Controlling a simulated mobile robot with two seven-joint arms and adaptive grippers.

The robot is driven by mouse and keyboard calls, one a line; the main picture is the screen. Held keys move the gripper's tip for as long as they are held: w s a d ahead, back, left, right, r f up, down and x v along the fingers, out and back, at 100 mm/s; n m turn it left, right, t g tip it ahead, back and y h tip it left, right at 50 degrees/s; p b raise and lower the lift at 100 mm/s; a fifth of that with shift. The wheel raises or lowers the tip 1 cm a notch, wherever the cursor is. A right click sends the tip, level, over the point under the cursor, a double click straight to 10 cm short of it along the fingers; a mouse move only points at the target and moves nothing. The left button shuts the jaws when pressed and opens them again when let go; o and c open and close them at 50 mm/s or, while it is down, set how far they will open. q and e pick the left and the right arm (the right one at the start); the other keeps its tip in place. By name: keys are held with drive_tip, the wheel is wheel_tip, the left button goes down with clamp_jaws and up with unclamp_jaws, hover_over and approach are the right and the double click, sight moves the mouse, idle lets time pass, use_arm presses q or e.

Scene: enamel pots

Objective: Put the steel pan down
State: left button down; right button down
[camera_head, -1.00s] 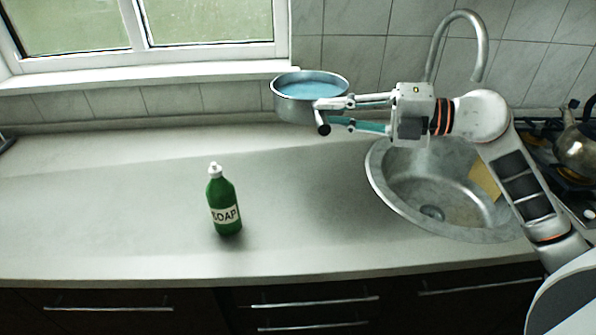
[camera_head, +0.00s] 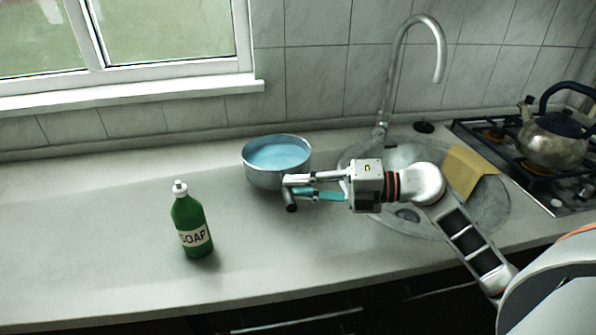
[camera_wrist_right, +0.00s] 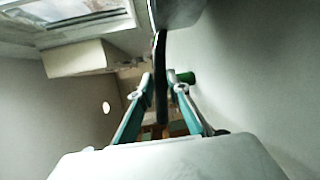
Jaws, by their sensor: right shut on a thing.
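The steel pan (camera_head: 262,178) with a light blue inside is at the counter's back middle in the head view, upright and level. It is low over the counter, and I cannot tell whether its base touches. My right gripper (camera_head: 290,187) reaches in from the right and is shut on the pan's dark handle (camera_head: 291,206). In the right wrist view the handle (camera_wrist_right: 160,75) runs between the two fingers (camera_wrist_right: 160,90), and part of the pan (camera_wrist_right: 180,12) shows at the top. My left gripper is not in view.
A green soap bottle (camera_head: 190,222) stands on the counter (camera_head: 90,240) to the pan's left. A kettle (camera_head: 552,140) stands on the stove. The counter's left is clear.

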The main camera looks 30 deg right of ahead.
wheel_tip(320, 180, down, 4)
drive_tip(key=shift+f+b, duration=0.2)
drive_tip(key=shift+b, duration=0.25)
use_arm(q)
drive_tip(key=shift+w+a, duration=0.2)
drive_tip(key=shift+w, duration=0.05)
use_arm(e)
drive_tip(key=c, duration=2.3)
unclamp_jaws()
drive_tip(key=shift+f, duration=0.25)
drive_tip(key=o, duration=0.4)
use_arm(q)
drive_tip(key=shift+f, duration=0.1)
